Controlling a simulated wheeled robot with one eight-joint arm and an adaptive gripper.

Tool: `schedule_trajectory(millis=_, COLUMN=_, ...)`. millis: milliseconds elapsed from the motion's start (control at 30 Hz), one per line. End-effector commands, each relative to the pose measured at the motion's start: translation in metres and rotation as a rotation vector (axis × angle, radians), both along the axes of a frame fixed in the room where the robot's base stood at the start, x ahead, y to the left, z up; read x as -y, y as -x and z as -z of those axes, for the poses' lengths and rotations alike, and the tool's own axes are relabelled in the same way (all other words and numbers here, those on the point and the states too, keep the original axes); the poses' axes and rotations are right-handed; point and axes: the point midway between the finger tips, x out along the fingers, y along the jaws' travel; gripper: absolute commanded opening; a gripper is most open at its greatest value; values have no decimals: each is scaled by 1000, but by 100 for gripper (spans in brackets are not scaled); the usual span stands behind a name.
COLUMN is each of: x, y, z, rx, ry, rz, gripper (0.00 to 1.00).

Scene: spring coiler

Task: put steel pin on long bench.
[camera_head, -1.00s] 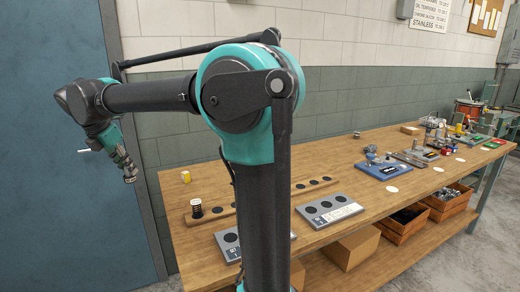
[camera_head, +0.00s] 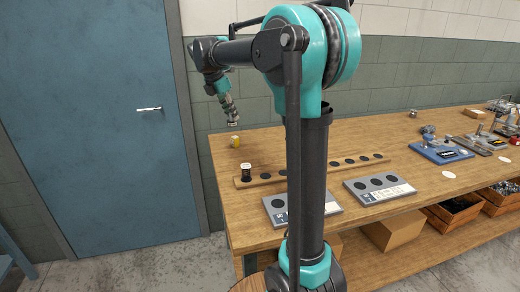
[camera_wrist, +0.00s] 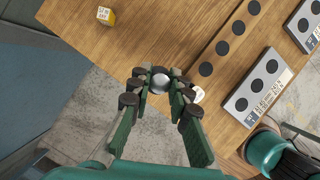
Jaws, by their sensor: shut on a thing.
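The steel pin (camera_wrist: 160,82) shows as a small round grey end between my fingertips in the wrist view. My gripper (camera_wrist: 158,77) is shut on it. In the head view my gripper (camera_head: 231,118) hangs from the arm above the far left end of the long bench (camera_head: 232,203), and the pin cannot be made out there. The wooden bench top (camera_wrist: 165,40) also shows below the gripper in the wrist view, with its edge close to the fingertips.
A small yellow block (camera_head: 235,141) stands near the bench's back left corner. A wooden strip (camera_head: 315,172) with dark round spots carries a dark coil (camera_head: 246,171) at its left end. Two grey trays (camera_head: 378,188) lie in front. A blue door (camera_head: 95,130) is at left.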

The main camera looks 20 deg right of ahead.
Motion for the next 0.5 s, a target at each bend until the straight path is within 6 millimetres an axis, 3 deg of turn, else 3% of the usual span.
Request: schedule_trajectory(millis=500, x=0, y=0, z=120, rx=0, ry=0, rz=0, gripper=0)
